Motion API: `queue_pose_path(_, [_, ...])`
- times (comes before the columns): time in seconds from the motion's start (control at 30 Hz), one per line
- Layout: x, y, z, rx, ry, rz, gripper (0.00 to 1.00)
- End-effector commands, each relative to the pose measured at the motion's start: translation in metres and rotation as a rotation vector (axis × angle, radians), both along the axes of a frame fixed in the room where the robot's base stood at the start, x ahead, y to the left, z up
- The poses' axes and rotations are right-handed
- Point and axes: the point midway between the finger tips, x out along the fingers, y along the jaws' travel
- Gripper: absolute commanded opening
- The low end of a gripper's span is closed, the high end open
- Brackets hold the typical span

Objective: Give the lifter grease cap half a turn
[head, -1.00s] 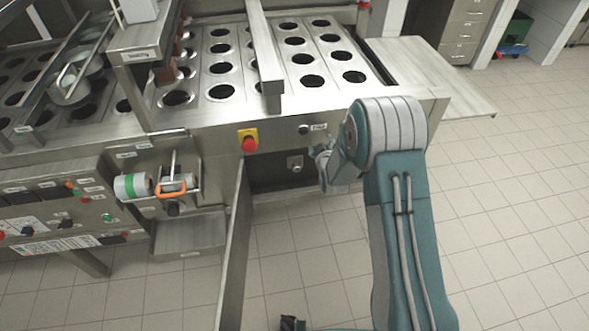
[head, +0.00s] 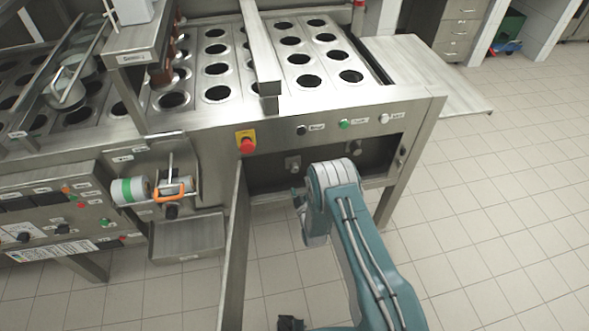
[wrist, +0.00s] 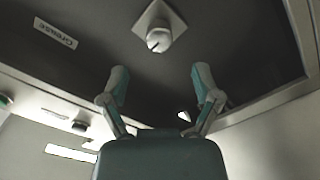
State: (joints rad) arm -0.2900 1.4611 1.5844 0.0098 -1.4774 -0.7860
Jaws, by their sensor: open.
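In the wrist view a pale rounded grease cap (wrist: 160,38) with a dark slot sits on a diamond-shaped plate on a dark panel. A label reading "Grease" (wrist: 55,33) is to its left. My gripper (wrist: 160,78) is open and empty, its two fingers apart below the cap and not touching it. In the head view a small cap on a plate (head: 292,163) shows inside the open recess under the machine's front edge, and a similar fitting (head: 362,146) is farther right. I cannot tell which is the lifter's. My arm mostly hides my gripper there.
An open door panel (head: 236,250) stands out left of the recess, close to my arm. A red stop button (head: 246,143) and black, green (head: 344,123) and white buttons line the front edge above. The tiled floor (head: 500,230) to the right is clear.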

Motion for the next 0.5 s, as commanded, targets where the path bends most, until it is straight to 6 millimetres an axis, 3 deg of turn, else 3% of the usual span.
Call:
queue_pose_path(0.3, [0.052,0.016,0.000,-0.001,-0.001,-0.001,0.81])
queue_pose_path(0.5, [0.072,0.021,0.000,0.000,0.000,0.000,0.81])
